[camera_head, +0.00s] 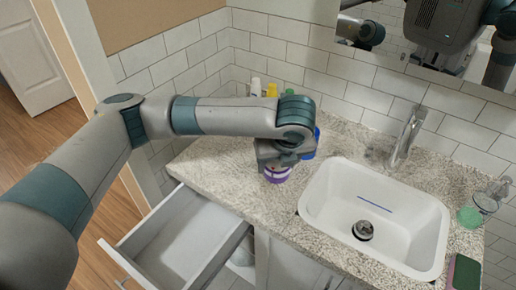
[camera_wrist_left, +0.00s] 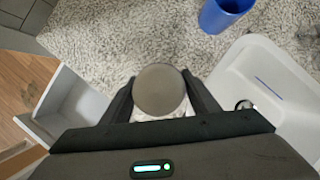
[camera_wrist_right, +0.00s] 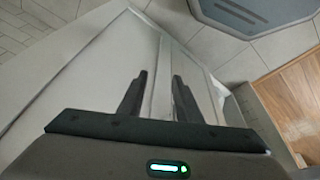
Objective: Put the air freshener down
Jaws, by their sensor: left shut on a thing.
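The air freshener shows in the head view as a purple-and-white container (camera_head: 277,174) below my left gripper (camera_head: 279,163), over the counter between the open drawer and the sink. The gripper hides its upper part. In the left wrist view its round grey-brown top (camera_wrist_left: 160,90) sits between the two fingers of my left gripper (camera_wrist_left: 159,84), which is shut on it. I cannot tell whether its base touches the counter. My right gripper (camera_wrist_right: 159,80) is seen only in its wrist view, fingers apart and empty, in front of pale cabinet panels.
The speckled counter (camera_head: 225,170) has free room left of the sink (camera_head: 430,225). A blue cup (camera_wrist_left: 224,14) stands close by. Bottles (camera_head: 256,87) stand at the back wall. An open drawer (camera_head: 190,245) juts out in front. A faucet (camera_head: 405,140) rises behind the sink.

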